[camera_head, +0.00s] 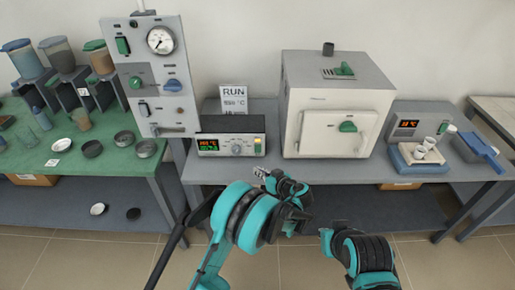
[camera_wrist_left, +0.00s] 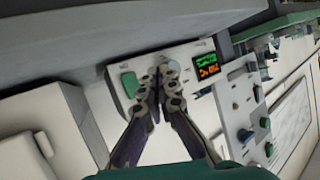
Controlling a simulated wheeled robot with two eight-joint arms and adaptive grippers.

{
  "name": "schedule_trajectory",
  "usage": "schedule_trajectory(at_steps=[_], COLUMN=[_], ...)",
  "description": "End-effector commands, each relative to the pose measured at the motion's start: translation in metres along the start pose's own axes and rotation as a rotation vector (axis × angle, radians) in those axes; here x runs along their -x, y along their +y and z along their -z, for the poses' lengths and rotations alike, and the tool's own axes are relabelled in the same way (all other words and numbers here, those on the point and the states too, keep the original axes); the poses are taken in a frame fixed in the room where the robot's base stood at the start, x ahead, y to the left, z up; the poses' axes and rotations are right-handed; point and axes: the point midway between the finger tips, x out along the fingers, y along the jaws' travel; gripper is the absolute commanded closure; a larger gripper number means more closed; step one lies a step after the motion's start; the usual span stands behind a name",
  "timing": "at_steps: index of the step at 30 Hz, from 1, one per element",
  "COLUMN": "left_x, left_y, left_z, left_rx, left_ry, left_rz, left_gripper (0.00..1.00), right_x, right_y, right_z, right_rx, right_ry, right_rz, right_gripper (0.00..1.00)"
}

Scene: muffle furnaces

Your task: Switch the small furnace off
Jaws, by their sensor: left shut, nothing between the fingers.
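The white furnace (camera_head: 335,110) stands on the grey bench in the middle of the head view, its door closed. Left of it is a control box (camera_head: 218,152) with a lit red and green display (camera_head: 208,143), a knob and a green switch (camera_head: 258,142). My left gripper (camera_head: 262,172) is shut and empty, just in front of the box. In the left wrist view the display (camera_wrist_left: 207,66) is lit and the green switch (camera_wrist_left: 130,84) lies left of the shut fingertips (camera_wrist_left: 162,72), which partly cover the knob area. Contact cannot be told. The right gripper's fingers do not show.
A sign reading RUN (camera_head: 233,98) stands behind the box. A tall grey panel (camera_head: 157,75) with a gauge rises at left, beside a green table (camera_head: 110,165) with jars and dishes. A blue device (camera_head: 419,158) with small cups stands right of the furnace.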

Motion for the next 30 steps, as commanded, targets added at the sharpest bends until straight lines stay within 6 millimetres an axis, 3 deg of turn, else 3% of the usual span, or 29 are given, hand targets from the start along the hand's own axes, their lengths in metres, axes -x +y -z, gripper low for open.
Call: schedule_trajectory(at_steps=[8,21,30], left_x=[-0.007,-0.049,-0.061], left_y=[0.005,0.035,0.044], left_z=[0.006,0.035,0.044], left_rx=[0.0,-0.001,-0.001], left_ry=[-0.001,-0.001,-0.001], left_rz=[0.0,0.001,-0.001], left_gripper=[1.0,1.0,1.0], right_x=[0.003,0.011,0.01], right_y=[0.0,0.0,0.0], right_z=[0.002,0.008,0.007], right_rx=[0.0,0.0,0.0], right_ry=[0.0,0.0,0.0], right_rz=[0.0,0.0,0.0], right_gripper=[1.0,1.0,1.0])
